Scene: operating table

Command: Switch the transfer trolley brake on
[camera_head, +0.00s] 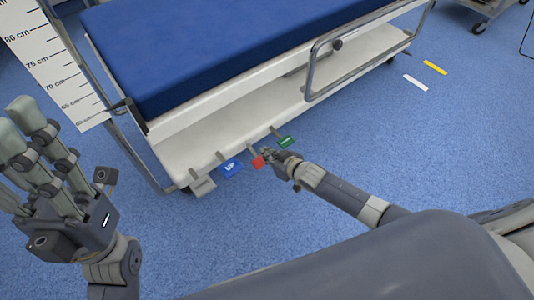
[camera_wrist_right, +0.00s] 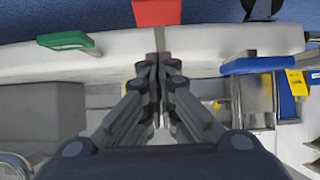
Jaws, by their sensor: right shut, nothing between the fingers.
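The transfer trolley (camera_head: 190,150) has a blue mattress and a white lower frame. Along its near lower edge are several pedals: a grey one (camera_head: 202,187), a blue one marked UP (camera_head: 231,167), a red one (camera_head: 258,162) and a green one (camera_head: 285,142). My right gripper (camera_head: 268,152) is shut and empty, right by the red pedal. In the right wrist view its fingertips (camera_wrist_right: 158,66) are just below the red pedal (camera_wrist_right: 157,12); whether they touch is unclear. The green pedal (camera_wrist_right: 66,41) and blue pedal (camera_wrist_right: 257,65) flank it. My left gripper (camera_head: 50,165) is raised at the left, fingers spread and empty.
A side rail (camera_head: 345,62) runs along the trolley's right part. A height scale board (camera_head: 55,60) stands at the upper left. Yellow (camera_head: 434,67) and white (camera_head: 416,83) strips lie on the blue floor. Floor in front of the trolley is clear.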

